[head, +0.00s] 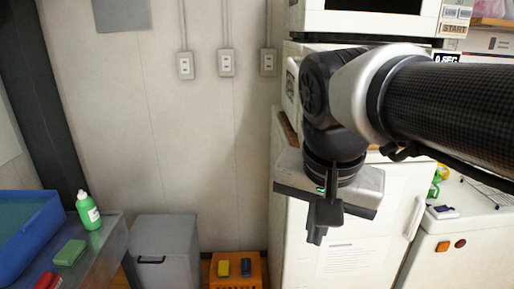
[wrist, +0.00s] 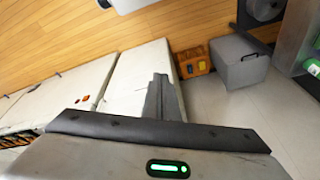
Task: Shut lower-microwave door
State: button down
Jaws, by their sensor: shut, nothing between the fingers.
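The lower microwave is mostly hidden behind my arm in the head view. A white panel at its left side (head: 291,85) and a display reading "0 SEC" (head: 447,59) show around the arm. I cannot tell whether its door is open. My gripper (head: 316,232) hangs pointing down in front of the white fridge (head: 350,245), below the microwave's level. Its fingers are together and empty, and also show in the wrist view (wrist: 160,90). The wrist view does not show the microwave.
An upper microwave (head: 370,20) with a START button stands above. A fridge handle (head: 414,218) is right of my gripper. A grey bin (head: 165,250) and an orange crate (head: 237,276) stand on the floor to the left. A table with a blue tray (head: 25,225) is far left.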

jog(key=w+a+r+m+g+h+p, duration=0.35)
jog(key=w+a+r+m, duration=0.35)
jog(key=a+r+m, duration=0.5)
jog(key=s+d+f+m+b, duration=0.1)
jog(key=d+f+b, duration=0.1)
jog(key=d+f, duration=0.8)
jog(key=shift+s+d+m, duration=0.2)
jog(key=shift+d+m, duration=0.2)
